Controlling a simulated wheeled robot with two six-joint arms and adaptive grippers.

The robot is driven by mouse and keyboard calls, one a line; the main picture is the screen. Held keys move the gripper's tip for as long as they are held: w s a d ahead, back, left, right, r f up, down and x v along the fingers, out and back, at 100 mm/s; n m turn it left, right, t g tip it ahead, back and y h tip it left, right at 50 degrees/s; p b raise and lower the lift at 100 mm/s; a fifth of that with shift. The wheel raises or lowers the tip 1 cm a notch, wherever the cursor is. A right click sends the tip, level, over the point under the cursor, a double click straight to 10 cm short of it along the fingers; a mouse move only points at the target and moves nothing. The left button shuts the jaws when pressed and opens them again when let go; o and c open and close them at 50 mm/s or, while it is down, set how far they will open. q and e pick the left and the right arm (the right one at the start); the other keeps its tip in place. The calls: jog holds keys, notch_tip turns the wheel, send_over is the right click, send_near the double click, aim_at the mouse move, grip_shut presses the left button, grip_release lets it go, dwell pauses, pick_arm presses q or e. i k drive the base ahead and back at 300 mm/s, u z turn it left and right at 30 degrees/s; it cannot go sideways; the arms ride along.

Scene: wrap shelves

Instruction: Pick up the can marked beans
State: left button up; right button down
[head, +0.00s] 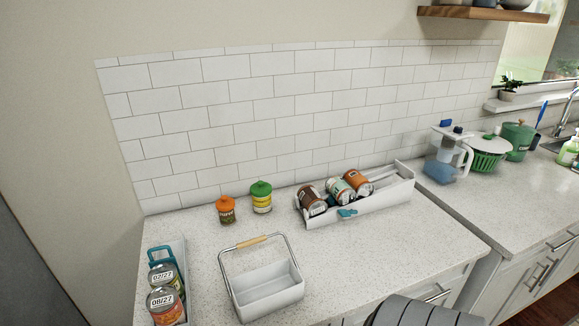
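No label in view can be read as beans. Three cans lie tilted in a white sloped rack (378,203) at the back of the counter: a dark brown-red can (312,199), a green and white can (340,192) and an orange-brown can (358,182). Two more cans stand in a narrow white bin (181,252) at the left: one with a top reading 02/27 (163,275), and in front of it an orange one with a top reading 08/27 (164,302). Their side labels are mostly hidden or too small to read. Neither gripper is in view.
An empty white caddy (267,291) with a raised handle stands front centre. An orange-lidded jar (226,211) and a green-lidded jar (261,197) stand behind it. A water pitcher (447,156) and a green colander (487,158) are at right. The counter right of the caddy is clear.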

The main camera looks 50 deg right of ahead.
aim_at(312, 201)
jog(key=z, duration=0.05)
jog(key=i, duration=0.25)
jog(key=z, duration=3.15)
